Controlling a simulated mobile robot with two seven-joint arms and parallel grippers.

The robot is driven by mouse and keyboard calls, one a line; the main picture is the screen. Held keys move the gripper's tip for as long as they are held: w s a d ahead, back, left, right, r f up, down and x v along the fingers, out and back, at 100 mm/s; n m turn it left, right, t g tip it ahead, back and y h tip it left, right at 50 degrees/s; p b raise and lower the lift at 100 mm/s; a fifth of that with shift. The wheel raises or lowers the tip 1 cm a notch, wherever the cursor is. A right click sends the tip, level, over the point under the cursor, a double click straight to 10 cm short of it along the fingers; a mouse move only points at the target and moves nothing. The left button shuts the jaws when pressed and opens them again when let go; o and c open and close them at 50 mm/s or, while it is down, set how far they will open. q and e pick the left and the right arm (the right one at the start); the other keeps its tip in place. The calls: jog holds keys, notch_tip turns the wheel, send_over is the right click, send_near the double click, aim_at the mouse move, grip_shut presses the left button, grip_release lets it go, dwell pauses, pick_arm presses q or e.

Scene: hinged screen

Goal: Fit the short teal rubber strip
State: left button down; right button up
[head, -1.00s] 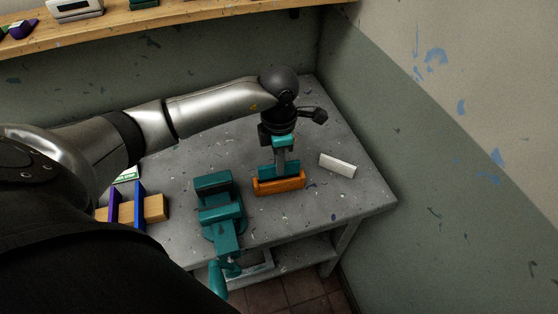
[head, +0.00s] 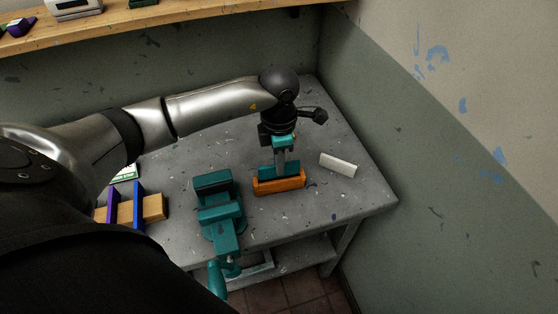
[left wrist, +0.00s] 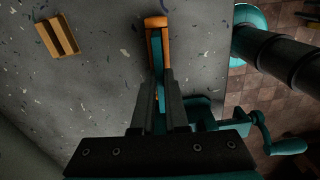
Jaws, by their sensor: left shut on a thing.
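The short teal rubber strip (head: 267,171) lies lengthwise along the top of an orange block (head: 279,186) on the bench. My left gripper (head: 281,167) points down over the block and is shut on the strip. In the left wrist view, the strip (left wrist: 157,62) runs between the two dark fingers (left wrist: 165,78) and lines up with the long side of the orange block (left wrist: 155,22). The strip appears to touch the block, but I cannot tell how deep it sits. The fingers hide part of it. My right gripper is not in view.
A teal vise (head: 222,217) stands left of the block. A pale bar (head: 338,165) lies to its right. A wooden piece with purple and blue uprights (head: 153,207) is at the left.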

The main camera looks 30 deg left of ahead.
pick_arm(q)
jog(key=shift+f+b, duration=0.85)
jog(key=shift+f, duration=0.2)
jog(key=shift+f, duration=0.2)
jog(key=c, duration=0.9)
grip_release()
jog(key=shift+o, duration=0.2)
notch_tip(320, 180, up, 15)
jog(key=shift+r, duration=0.15)
